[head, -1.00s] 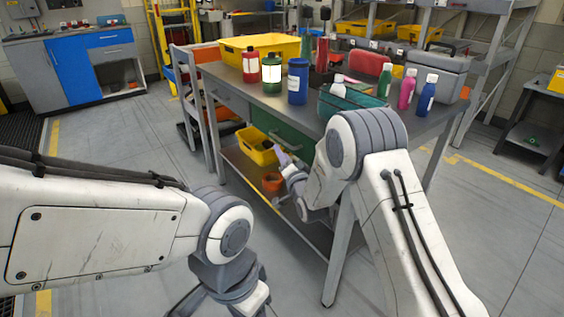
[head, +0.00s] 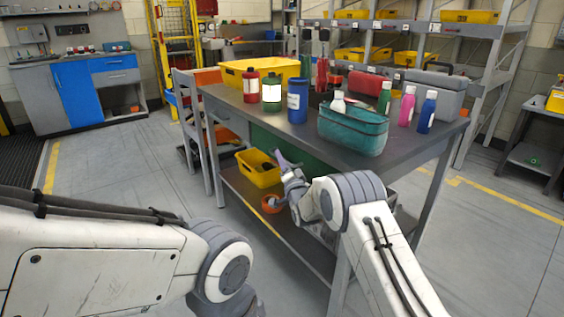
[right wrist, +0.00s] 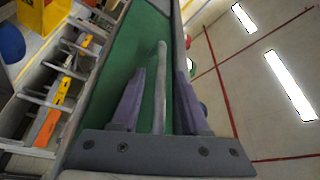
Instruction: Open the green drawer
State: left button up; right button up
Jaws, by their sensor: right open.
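The green drawer (head: 267,141) is set under the top of the metal workbench (head: 240,98) and looks shut in the head view. My right arm and gripper (head: 281,161) cover part of its front. In the right wrist view, the green drawer front (right wrist: 121,52) fills the middle. A pale bar handle (right wrist: 160,75) stands between the two purple fingers of my right gripper (right wrist: 158,105). The fingers are open, one on each side of the bar; I cannot tell whether either touches it. My left arm shows at the lower left, but its gripper is out of frame.
Several bottles, a teal basket (head: 352,132) and a grey toolbox (head: 437,92) stand on top. A grey chair (head: 196,125) is at the bench's left. The floor at left is clear.

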jog(key=shift+w+a, duration=0.1)
jog(key=shift+w, duration=0.2)
jog(key=shift+r, duration=0.1)
grip_shut()
dwell(1.2)
